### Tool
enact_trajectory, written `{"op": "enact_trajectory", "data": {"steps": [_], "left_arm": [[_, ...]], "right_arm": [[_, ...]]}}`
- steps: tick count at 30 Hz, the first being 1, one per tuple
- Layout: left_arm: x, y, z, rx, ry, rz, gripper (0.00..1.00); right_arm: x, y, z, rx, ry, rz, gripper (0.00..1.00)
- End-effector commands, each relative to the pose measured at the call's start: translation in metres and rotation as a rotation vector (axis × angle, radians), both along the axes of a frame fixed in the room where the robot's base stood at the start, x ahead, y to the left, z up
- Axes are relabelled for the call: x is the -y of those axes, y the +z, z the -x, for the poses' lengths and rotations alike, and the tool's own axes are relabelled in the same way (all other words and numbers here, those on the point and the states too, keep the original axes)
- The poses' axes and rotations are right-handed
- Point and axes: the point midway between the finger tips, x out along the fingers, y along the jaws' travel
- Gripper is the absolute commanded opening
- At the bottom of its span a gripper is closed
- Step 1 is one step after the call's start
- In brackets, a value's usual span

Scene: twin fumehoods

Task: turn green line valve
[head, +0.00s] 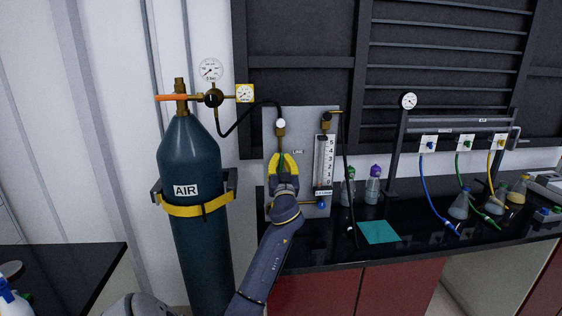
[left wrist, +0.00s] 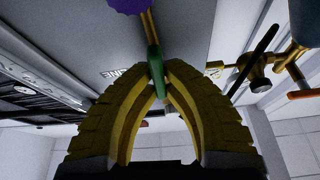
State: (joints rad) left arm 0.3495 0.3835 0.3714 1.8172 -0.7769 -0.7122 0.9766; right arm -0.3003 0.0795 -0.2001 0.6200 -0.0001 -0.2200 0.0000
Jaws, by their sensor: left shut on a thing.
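The green line valve handle (left wrist: 155,64) sits between the yellow fingertips in the left wrist view, on a brass pipe in front of a grey panel marked LINE. In the head view the fingers hide most of it. My left gripper (head: 284,160) is shut on this handle, one finger on each side, at the panel (head: 310,125) right of the AIR cylinder. The left wrist view shows both fingers of the gripper (left wrist: 158,75) meeting the handle. The handle's exact angle is hard to tell. My right gripper is not in view.
The dark AIR cylinder (head: 188,240) with its regulator (head: 213,97) stands left of my arm. A flowmeter (head: 325,160) is close right of the gripper. A black hose arches above. Flasks (head: 372,188) and a teal mat (head: 378,232) are on the black bench.

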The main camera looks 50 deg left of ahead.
Motion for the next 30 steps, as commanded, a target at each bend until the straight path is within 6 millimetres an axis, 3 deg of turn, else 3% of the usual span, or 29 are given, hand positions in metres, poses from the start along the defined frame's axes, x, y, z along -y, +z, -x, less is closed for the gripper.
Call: {"op": "enact_trajectory", "data": {"steps": [30], "left_arm": [[0.0046, -0.0045, -0.0072, -0.779, 0.000, -0.528, 0.00]], "right_arm": [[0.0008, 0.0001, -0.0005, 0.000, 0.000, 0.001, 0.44]]}}
